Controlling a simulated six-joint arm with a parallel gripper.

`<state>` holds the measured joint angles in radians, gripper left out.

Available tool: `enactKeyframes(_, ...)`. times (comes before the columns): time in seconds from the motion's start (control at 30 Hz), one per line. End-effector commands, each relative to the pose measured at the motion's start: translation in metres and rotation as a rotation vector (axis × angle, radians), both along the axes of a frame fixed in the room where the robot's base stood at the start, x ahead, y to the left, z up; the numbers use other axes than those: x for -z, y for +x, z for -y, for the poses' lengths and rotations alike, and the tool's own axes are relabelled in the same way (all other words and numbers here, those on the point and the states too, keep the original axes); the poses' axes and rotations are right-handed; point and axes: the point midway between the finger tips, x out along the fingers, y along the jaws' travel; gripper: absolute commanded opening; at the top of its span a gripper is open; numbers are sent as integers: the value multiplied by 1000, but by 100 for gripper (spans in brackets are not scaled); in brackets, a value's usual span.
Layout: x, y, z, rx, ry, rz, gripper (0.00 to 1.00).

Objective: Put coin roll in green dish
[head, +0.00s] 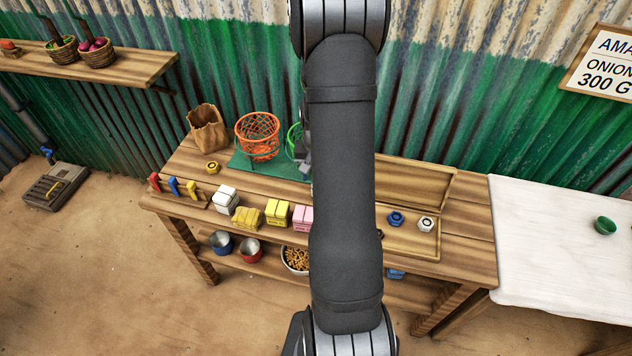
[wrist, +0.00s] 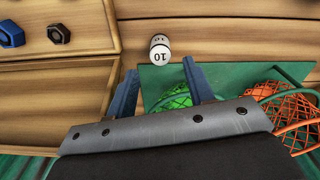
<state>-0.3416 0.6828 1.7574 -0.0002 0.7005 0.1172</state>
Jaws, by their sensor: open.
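A white coin roll (wrist: 159,48) marked 10 lies at the edge of the green board in the wrist view, just beyond my fingertips. My gripper (wrist: 159,68) is open and empty, its blue fingers apart on either side of the line to the roll. I cannot tell its height above the roll. In the head view my arm hides the coin roll and most of the gripper. A small green dish (head: 605,225) stands on the white-covered table at the far right. It is not in the wrist view.
An orange wire basket (head: 257,136) and a green one (wrist: 177,98) stand on the green board (head: 245,168). The white table (head: 545,225) is clear around the dish.

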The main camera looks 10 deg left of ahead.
Motion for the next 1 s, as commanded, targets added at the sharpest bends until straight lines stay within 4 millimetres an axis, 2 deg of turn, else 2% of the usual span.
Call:
enactKeyframes(0.1,-25,1,0,0,1,4,48)
enactKeyframes(0.33,-53,0,0,0,0,2,48)
enactKeyframes(0.4,-56,0,0,0,0,0,37)
enactKeyframes(0.87,-58,0,0,0,0,-1,37)
enactKeyframes(1.0,-51,-6,9,52,16,-35,37)
